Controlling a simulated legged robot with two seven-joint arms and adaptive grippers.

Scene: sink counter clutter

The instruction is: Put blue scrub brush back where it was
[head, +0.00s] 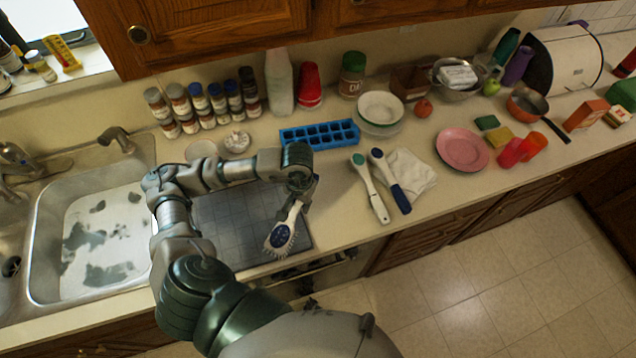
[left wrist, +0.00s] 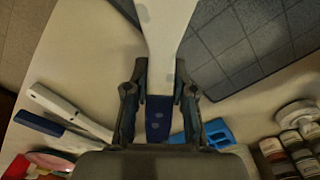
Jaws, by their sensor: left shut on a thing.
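The blue scrub brush (head: 281,236) has a white handle and a blue oval head with white bristles. My left gripper (head: 302,192) is shut on its handle and holds it over the right part of the dark grey tiled mat (head: 232,213), head toward the counter's front edge. I cannot tell whether the bristles touch the mat. In the left wrist view, the handle's blue end (left wrist: 158,118) sits between the fingers of my left gripper (left wrist: 160,92), and the brush head is out of frame. My right gripper is not in view.
A blue ice tray (head: 320,134) lies behind the gripper. The sink (head: 100,245) is left. Bare counter (head: 335,205) lies right of the mat.

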